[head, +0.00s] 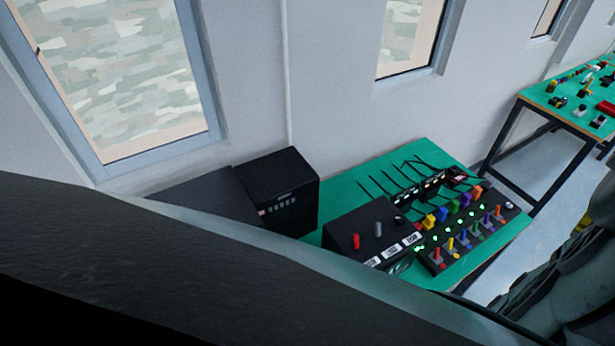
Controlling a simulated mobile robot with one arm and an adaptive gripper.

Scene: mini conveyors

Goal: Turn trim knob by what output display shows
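A black sloped control box (345,222) sits on a green-topped table (340,192). On it are a red handle (356,241), a grey handle (378,229) and a dark round knob (400,220). Small white panels (391,252) with dark marks line its front edge; their characters are too small to read. I cannot tell which part is the trim knob or which is the output display. My gripper cannot be made out; dark parts of my own body fill the lower picture and hide the front of the table.
A black panel (436,262) with colored switches and green lights adjoins the control box. Black cables (395,180) run behind it. A black cabinet (285,185) stands left. Another green table (545,95) with small parts stands far right. Grey floor (535,190) is open between the tables.

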